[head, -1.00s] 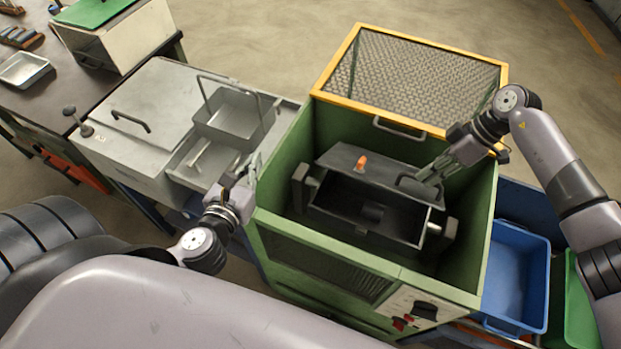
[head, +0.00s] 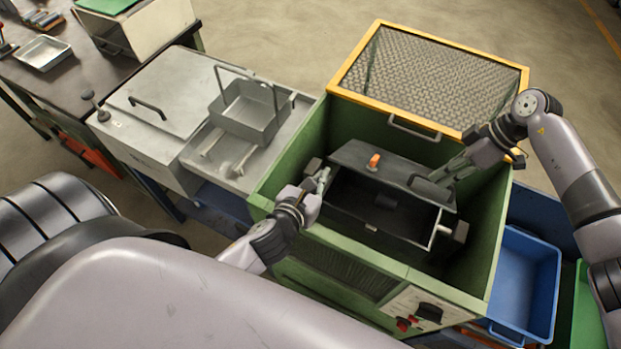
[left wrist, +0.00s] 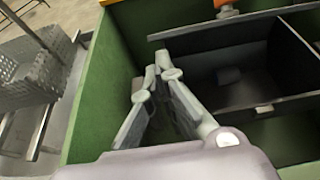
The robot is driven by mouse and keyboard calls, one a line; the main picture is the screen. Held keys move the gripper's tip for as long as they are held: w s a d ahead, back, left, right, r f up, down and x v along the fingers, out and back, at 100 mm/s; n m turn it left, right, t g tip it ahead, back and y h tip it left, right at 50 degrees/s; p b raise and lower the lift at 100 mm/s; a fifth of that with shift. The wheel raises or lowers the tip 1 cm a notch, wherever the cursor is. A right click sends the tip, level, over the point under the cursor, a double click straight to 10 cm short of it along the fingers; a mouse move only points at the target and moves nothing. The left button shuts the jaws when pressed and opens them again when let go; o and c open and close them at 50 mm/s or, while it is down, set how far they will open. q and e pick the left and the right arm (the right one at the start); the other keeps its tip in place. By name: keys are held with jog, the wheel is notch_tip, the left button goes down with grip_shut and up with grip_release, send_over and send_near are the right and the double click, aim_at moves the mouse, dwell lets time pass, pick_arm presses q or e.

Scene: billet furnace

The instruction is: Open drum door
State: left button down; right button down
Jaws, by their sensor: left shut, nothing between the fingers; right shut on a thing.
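The dark drum (head: 385,205) sits inside the green machine box, its top opening showing a black interior. The drum door (head: 392,168), a dark flat panel with an orange knob (head: 374,161), stands raised along the opening's far edge. My right gripper (head: 438,184) is shut on the door near its right end, at what looks like its handle. My left gripper (head: 325,178) is shut and empty, above the drum's left end. In the left wrist view its fingers (left wrist: 152,78) meet beside the drum opening, with the door edge (left wrist: 215,28) beyond.
The yellow-framed mesh lid (head: 430,85) of the green box (head: 285,165) is open at the back. A grey wire-handled basket (head: 248,112) stands on the metal unit at left. A blue bin (head: 525,280) is at right.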

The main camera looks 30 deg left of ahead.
pick_arm(q)
jog(key=shift+x, duration=0.85)
pick_arm(e)
jog(key=shift+w+d+f, duration=0.15)
jog(key=shift+w, duration=0.05)
pick_arm(q)
jog(key=shift+w+r, duration=0.35)
jog(key=shift+r, duration=0.25)
pick_arm(e)
jog(key=c, duration=2.1)
grip_release()
jog(key=shift+c, duration=0.2)
jog(key=o, duration=0.5)
jog(key=shift+w+f, duration=0.1)
jog(key=shift+w, duration=0.15)
jog(key=shift+c, duration=0.2)
pick_arm(q)
jog(key=shift+w+f, duration=0.1)
jog(key=shift+w, duration=0.15)
